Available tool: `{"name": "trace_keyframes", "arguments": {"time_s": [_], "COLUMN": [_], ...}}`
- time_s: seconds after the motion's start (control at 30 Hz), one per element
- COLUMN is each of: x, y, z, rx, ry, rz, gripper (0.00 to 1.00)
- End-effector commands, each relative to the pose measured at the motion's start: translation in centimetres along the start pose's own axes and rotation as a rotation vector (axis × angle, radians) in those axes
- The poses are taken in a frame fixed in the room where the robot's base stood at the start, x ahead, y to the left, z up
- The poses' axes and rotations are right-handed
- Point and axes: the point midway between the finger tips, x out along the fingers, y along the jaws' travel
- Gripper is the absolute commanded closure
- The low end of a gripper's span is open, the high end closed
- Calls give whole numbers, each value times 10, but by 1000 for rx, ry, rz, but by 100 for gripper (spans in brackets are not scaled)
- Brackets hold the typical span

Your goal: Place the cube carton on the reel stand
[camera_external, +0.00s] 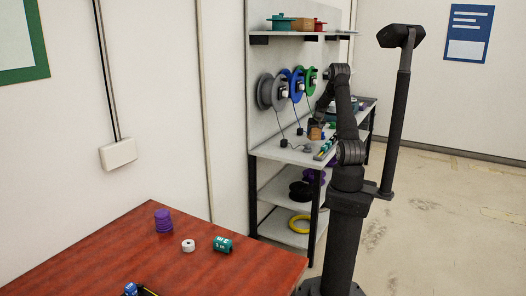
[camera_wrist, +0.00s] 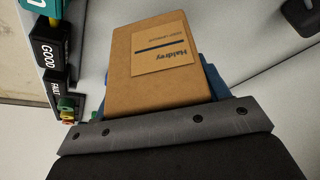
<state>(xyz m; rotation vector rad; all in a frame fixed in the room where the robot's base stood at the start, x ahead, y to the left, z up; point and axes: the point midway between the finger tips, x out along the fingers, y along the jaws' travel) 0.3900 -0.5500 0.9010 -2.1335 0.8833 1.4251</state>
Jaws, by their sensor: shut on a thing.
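A brown carton (camera_wrist: 150,65) with a tan printed label fills the middle of the wrist view. My gripper (camera_wrist: 160,100) is shut on it, with blue finger parts showing at the carton's sides. In the external view the carton (camera_external: 316,134) appears small at my gripper (camera_external: 317,125), low over the grey bench top. I cannot tell whether it touches the bench. Grey (camera_external: 267,91), blue (camera_external: 296,84) and green (camera_external: 309,80) reels hang on the upright panel behind the bench. I cannot tell which part is the reel stand.
Black blocks marked GOOD (camera_wrist: 47,50) and FAIL (camera_wrist: 60,97) lie left of the carton in the wrist view. A shelf (camera_external: 285,34) above the reels holds pots and a wooden block. Lower shelves hold reels, including a yellow ring (camera_external: 300,224). A red-brown table (camera_external: 130,255) stands in front.

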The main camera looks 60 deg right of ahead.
Motion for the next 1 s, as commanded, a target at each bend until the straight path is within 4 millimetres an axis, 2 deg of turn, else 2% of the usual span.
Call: {"name": "trace_keyframes", "arguments": {"time_s": [0.17, 0.4, 0.73, 0.77, 0.8, 0.87, 1.0], "x": [11, 39, 42, 42, 42, 42, 42], "y": [-3, -2, -2, -2, -2, -2, -2], "z": [2, 14, 15, 16, 16, 16, 16], "rx": [0, 1, 0, 0, 0, 0, 0], "ry": [-2, -1, 0, -1, -1, -1, -1], "rz": [-1, 0, 0, -1, 0, 0, 0], "gripper": [62, 62, 62, 30, 22, 10, 10]}}
